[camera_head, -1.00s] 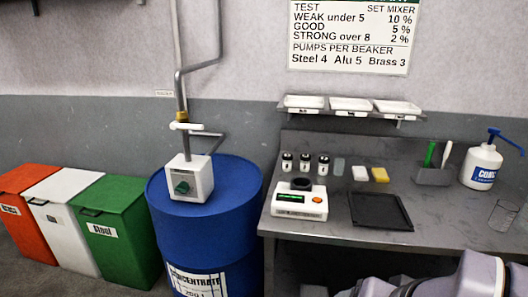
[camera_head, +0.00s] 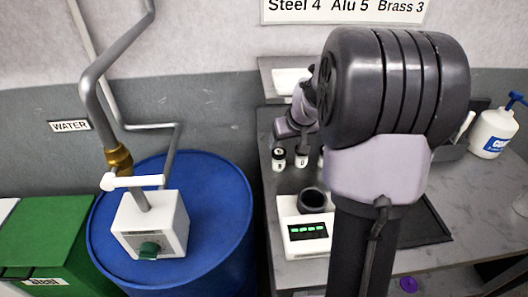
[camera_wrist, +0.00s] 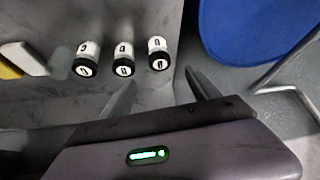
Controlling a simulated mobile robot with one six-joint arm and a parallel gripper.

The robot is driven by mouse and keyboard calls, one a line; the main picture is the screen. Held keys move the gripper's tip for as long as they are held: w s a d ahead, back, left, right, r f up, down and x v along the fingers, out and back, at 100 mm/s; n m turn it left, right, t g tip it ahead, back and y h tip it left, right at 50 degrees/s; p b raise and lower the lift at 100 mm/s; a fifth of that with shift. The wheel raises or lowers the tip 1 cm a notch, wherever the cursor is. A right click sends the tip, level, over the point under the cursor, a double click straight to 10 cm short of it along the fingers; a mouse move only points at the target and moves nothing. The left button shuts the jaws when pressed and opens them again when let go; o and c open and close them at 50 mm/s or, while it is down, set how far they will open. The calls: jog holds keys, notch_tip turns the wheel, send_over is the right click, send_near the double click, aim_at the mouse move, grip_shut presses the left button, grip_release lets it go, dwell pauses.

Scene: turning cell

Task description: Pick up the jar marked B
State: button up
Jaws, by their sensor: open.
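Three small white jars with black lids stand in a row on the grey bench. In the wrist view they are the left jar (camera_wrist: 87,58), the middle jar (camera_wrist: 123,57) and the right jar (camera_wrist: 158,53). The left jar's mark looks like C. The marks on the other two are too blurred to tell which is B. My gripper (camera_wrist: 158,78) is open and empty, its two fingers apart, with the jars beyond the fingertips. In the head view the left jar (camera_head: 279,159) and middle jar (camera_head: 301,158) show, while the third is mostly hidden by my arm.
A white scale (camera_head: 303,238) with a dark cup (camera_head: 311,200) stands in front of the jars. A blue drum (camera_head: 225,200) with a pump box (camera_head: 150,225) is left of the bench. A white pump bottle (camera_head: 493,132) stands at right.

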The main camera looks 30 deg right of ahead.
aim_at(279, 152)
jog(key=b+x, duration=0.3)
jog(key=x, duration=0.9)
jog(key=shift+w, duration=0.2)
jog(key=shift+s, duration=0.1)
jog(key=c, duration=1.5)
jog(key=shift+r, duration=0.1)
jog(key=shift+c, duration=0.2)
